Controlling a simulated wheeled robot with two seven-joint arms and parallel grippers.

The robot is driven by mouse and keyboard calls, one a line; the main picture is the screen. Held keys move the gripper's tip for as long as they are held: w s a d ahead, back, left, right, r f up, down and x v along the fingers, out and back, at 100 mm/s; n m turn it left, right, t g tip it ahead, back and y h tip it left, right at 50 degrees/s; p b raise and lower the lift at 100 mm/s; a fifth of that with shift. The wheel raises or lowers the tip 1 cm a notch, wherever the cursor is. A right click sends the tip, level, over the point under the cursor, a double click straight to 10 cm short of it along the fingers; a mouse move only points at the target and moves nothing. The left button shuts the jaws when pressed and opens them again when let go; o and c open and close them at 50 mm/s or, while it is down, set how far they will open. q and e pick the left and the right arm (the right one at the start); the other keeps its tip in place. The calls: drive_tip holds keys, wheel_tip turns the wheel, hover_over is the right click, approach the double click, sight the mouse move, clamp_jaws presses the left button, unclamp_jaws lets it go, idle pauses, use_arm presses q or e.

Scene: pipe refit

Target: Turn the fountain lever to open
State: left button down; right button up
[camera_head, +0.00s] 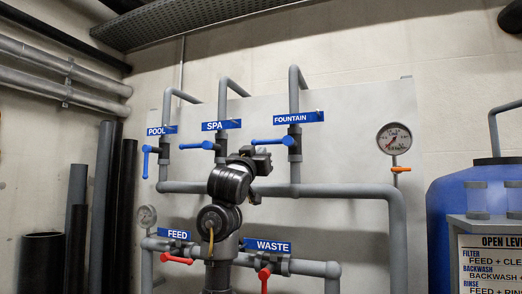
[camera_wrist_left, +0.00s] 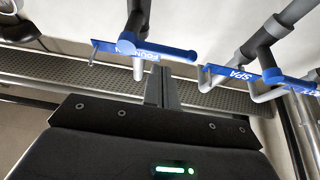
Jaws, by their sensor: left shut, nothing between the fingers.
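The fountain lever (camera_head: 270,141) is a blue handle on the valve under the FOUNTAIN sign (camera_head: 298,117). It lies about level and points left, across the vertical pipe. In the left wrist view, which is upside down, the lever (camera_wrist_left: 172,53) runs across the top centre. My left gripper (camera_head: 263,158) is just below the lever in the head view, its black arm coming up from below. Its fingers (camera_wrist_left: 161,75) are shut and empty, with tips close to the lever; I cannot tell if they touch it. My right gripper is not in view.
The spa lever (camera_head: 197,145) points left and the pool lever (camera_head: 146,161) hangs down. Red levers on the feed (camera_head: 177,259) and waste (camera_head: 264,278) lines sit lower. A gauge (camera_head: 394,139) and a blue tank (camera_head: 470,200) are at right.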

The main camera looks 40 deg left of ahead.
use_arm(q)
drive_tip(key=shift+n+t+y, duration=0.3)
drive_tip(key=shift+t, duration=0.1)
drive_tip(key=s+r, duration=0.1)
drive_tip(key=r, duration=0.1)
drive_tip(key=s+a+r, duration=0.1)
drive_tip(key=s+r, duration=0.1)
drive_tip(key=shift+a+r, duration=0.1)
drive_tip(key=shift+r, duration=0.15)
drive_tip(key=shift+r, duration=0.15)
wheel_tip(320, 180, up, 6)
drive_tip(key=p, duration=0.9)
hover_over(271, 142)
drive_tip(key=s+a, duration=0.2)
drive_tip(key=s, duration=0.1)
drive_tip(key=f, duration=0.5)
drive_tip(key=shift+w+p, duration=0.25)
drive_tip(key=shift+p, duration=0.1)
